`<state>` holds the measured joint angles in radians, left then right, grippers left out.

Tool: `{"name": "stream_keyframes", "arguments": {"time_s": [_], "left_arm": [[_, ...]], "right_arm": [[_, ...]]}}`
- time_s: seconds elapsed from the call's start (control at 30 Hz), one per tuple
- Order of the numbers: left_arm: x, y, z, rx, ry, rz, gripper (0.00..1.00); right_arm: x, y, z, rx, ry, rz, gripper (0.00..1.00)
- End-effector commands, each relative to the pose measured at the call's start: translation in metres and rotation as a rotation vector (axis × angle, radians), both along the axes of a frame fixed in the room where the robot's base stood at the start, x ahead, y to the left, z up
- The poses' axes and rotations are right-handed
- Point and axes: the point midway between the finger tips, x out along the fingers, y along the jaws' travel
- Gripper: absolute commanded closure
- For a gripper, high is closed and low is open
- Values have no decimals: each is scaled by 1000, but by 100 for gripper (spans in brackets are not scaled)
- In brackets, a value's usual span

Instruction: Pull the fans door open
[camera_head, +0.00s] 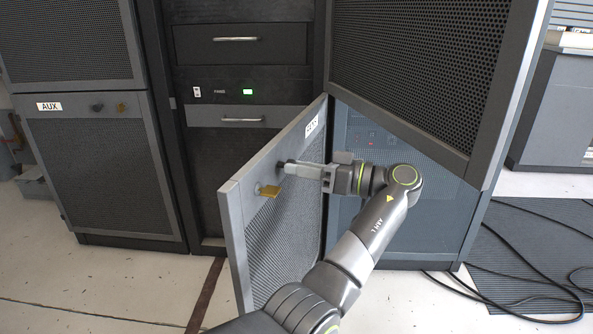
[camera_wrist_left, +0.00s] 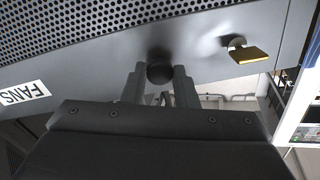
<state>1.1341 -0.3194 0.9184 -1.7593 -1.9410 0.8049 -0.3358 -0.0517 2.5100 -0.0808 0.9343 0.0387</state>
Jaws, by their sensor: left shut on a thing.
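The fans door (camera_head: 285,235) is a grey framed panel with perforated mesh. It stands swung well out from its rack, its free edge toward me and its far edge at the rack. Its white label (camera_head: 311,126) reads FANS in the left wrist view (camera_wrist_left: 22,96). A dark round knob (camera_head: 281,167) and a brass key (camera_head: 268,190) sit near the free edge. My left gripper (camera_head: 287,167) is shut on the knob; in the left wrist view the knob (camera_wrist_left: 160,73) sits between the two fingertips. The key (camera_wrist_left: 248,55) is beside it, clear of the fingers.
The AUX door (camera_head: 95,170) at the left is shut. A drawer rack (camera_head: 240,50) stands behind the fans door. A large mesh door (camera_head: 420,75) is above and right of my arm. Black cables (camera_head: 510,280) lie on the floor at right. Floor at the left front is clear.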

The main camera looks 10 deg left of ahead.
Motion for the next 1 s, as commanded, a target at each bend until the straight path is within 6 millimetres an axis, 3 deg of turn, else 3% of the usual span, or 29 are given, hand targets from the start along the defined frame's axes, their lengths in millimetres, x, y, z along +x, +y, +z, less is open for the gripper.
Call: {"name": "stream_keyframes", "arguments": {"time_s": [0.37,0.4,0.57,1.0], "left_arm": [[0,0,0,-2,0,4,100],[0,0,0,-2,0,4,73],[0,0,0,-2,0,3,52],[2,4,0,-1,1,3,52]], "right_arm": [[0,0,-1,-1,2,-2,100],[0,0,-1,-2,3,-2,100],[0,0,-1,-4,6,-1,100],[0,0,-1,-7,8,-1,100]]}}
